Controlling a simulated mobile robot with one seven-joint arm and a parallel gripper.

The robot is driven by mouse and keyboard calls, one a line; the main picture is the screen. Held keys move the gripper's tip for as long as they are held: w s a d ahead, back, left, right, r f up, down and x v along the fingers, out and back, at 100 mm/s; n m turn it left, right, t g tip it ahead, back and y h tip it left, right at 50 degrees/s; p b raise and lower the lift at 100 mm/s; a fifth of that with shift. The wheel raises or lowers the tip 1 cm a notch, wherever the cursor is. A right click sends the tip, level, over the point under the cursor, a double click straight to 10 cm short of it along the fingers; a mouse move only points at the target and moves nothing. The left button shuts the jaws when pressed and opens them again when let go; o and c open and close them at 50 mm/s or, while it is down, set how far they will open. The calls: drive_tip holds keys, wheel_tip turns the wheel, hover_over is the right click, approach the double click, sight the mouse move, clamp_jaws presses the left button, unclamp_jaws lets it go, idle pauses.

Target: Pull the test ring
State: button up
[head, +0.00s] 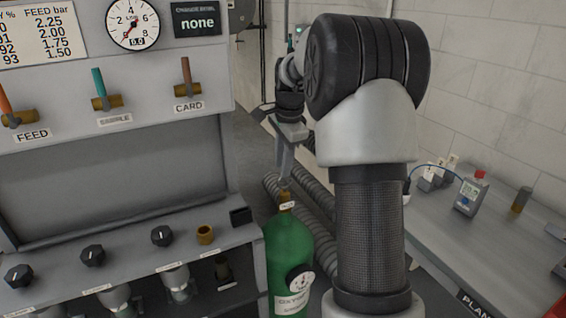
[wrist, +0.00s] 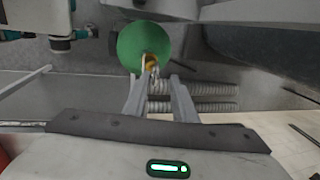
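A green oxygen cylinder (head: 287,245) with a brass valve (head: 286,198) on top stands beside the grey panel cabinet. In the wrist view the cylinder (wrist: 128,45) is seen from above. A small pale loop-like shape (wrist: 151,62) shows at its brass top; I cannot tell for certain that it is the test ring. My gripper (wrist: 160,80) is open, its two grey fingers apart, with the tips close to the brass top. I see nothing held between them. In the head view my gripper (head: 285,172) hangs just above the valve, partly hidden by my arm.
The panel cabinet (head: 120,185) with valve levers, a gauge and knobs fills the left. Ribbed hoses (head: 305,200) run along the floor behind the cylinder.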

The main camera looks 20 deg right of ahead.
drive_tip(key=s+r+p, duration=0.1)
drive_tip(key=s+r, duration=0.2)
drive_tip(key=r, duration=1.4)
drive_tip(key=shift+s, duration=0.2)
